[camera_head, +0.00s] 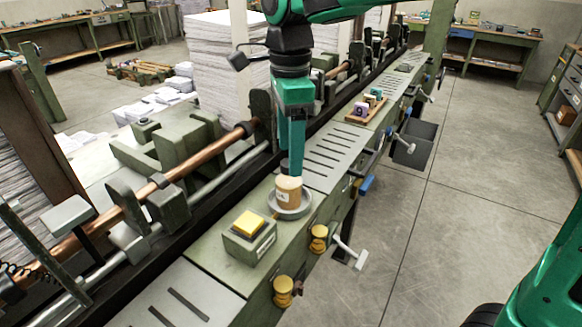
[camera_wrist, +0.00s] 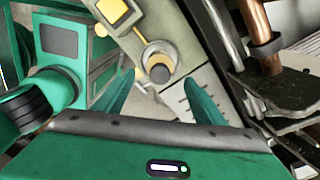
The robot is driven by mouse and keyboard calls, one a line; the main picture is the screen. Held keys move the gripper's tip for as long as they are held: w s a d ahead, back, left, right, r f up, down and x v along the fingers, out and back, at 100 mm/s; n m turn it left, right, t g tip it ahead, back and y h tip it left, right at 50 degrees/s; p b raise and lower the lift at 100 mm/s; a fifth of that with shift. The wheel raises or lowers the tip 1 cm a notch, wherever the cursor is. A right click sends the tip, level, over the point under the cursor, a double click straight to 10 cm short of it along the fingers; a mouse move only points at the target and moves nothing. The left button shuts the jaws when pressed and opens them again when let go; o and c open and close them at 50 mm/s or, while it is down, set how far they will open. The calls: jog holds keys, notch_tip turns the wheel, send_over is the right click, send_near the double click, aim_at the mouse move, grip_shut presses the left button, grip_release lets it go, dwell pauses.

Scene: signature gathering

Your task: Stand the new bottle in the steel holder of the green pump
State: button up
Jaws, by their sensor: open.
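A tan bottle (camera_head: 288,194) with a pale label stands upright in a round grey metal holder (camera_head: 303,206) on the green machine deck. In the wrist view the bottle (camera_wrist: 159,73) shows a dark round top, and the holder's rim (camera_wrist: 147,52) circles its base. My gripper (camera_head: 293,172) is open, pointing down at the bottle's top. In the wrist view its green fingers (camera_wrist: 158,80) are spread to either side of the bottle, with gaps visible. I cannot tell how far down they reach beside it.
A green-grey box with a yellow top (camera_head: 250,225) stands just in front of the holder. Yellow knobs (camera_head: 283,290) and white levers stick out from the deck's right side. A wooden tray (camera_head: 366,116) with small coloured items lies farther back. Copper and steel rods run along the left.

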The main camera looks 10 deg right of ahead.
jog(key=shift+r, duration=2.15)
jog(key=s+d+f+n, duration=0.2)
jog(key=d+f, duration=0.1)
jog(key=d, duration=0.8)
jog(key=s+d+f+n, duration=0.2)
jog(key=s+d+f, duration=0.1)
jog(key=d, duration=0.8)
jog(key=s+d+f+n, duration=0.3)
jog(key=s+d, duration=0.3)
jog(key=s, duration=0.2)
jog(key=s+d+f+n, duration=0.3)
jog(key=s+d+f, duration=0.3)
jog(key=s+d, duration=0.1)
jog(key=shift+s+d+f, duration=0.25)
jog(key=shift+s+f, duration=0.05)
jog(key=shift+s, duration=0.15)
